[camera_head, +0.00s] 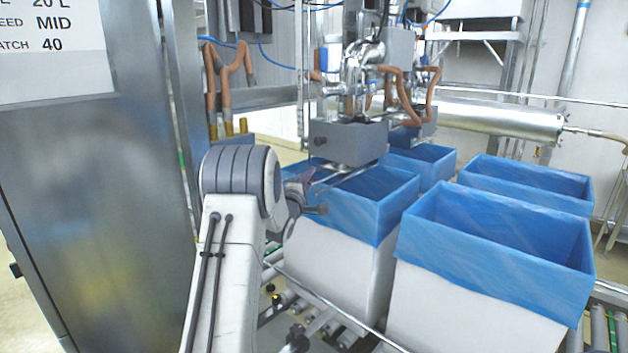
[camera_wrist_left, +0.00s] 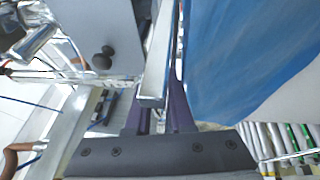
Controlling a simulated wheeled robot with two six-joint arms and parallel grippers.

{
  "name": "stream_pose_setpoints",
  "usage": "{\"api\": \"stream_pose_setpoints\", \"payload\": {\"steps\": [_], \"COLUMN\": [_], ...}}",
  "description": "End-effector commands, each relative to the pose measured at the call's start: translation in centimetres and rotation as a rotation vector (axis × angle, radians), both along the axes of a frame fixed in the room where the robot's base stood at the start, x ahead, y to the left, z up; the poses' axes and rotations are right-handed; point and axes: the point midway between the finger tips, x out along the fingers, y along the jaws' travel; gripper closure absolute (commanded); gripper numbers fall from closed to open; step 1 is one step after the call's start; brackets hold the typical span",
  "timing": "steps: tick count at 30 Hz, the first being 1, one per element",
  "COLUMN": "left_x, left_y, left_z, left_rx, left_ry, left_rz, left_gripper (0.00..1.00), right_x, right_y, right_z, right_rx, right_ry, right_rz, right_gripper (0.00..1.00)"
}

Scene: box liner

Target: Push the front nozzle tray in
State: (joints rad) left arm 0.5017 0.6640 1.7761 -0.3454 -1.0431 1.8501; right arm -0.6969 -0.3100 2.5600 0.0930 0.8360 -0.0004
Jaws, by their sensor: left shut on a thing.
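The front nozzle tray (camera_head: 345,176) shows as a thin bright metal strip. It sticks out below the grey filler housing (camera_head: 348,141), above the front blue-lined box (camera_head: 357,205). My left gripper (camera_head: 312,192) is at the tray's near left end, over that box's rim. In the left wrist view my gripper's purple fingers (camera_wrist_left: 161,103) are shut on the end of a narrow metal bar (camera_wrist_left: 158,60), which appears to be the tray. The bar runs away from me beside the housing with its dark knob (camera_wrist_left: 103,57). The tray's far end is hidden. My right gripper is not in view.
A second blue-lined box (camera_head: 497,240) stands close at the right, with more lined boxes (camera_head: 526,183) behind. A tall steel cabinet (camera_head: 95,190) fills the left. Rollers (camera_head: 300,300) run below the boxes. Copper-coloured hoses (camera_head: 400,90) hang around the filler.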

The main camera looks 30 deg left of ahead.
Motion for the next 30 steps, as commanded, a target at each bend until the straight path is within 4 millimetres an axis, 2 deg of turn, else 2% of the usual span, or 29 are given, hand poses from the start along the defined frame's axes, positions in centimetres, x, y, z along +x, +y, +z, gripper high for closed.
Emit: {"api": "stream_pose_setpoints", "payload": {"steps": [1, 2, 3, 22, 26, 30], "left_x": [0.0, 0.0, 0.0, -0.1, -1.3, -3.8], "left_y": [0.2, 0.2, 0.2, -0.1, -0.3, -0.8], "left_z": [1.2, 1.2, 1.1, 0.3, 0.0, -0.5], "left_rx": [0.008, 0.009, 0.008, 0.003, 0.003, 0.003], "left_ry": [-0.026, -0.026, -0.025, -0.011, -0.011, -0.012], "left_rz": [0.002, 0.003, 0.003, -0.001, 0.0, 0.001], "left_gripper": [0.72, 0.6, 0.59, 0.59, 0.59, 0.59], "right_x": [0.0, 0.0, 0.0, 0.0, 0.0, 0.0], "right_y": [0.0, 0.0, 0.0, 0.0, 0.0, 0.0], "right_z": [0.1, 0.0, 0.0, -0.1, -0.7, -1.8], "right_rx": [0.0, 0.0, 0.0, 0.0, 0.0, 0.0], "right_ry": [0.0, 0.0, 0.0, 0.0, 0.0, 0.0], "right_rz": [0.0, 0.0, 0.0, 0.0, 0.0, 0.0], "right_gripper": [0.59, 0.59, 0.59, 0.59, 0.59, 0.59]}}
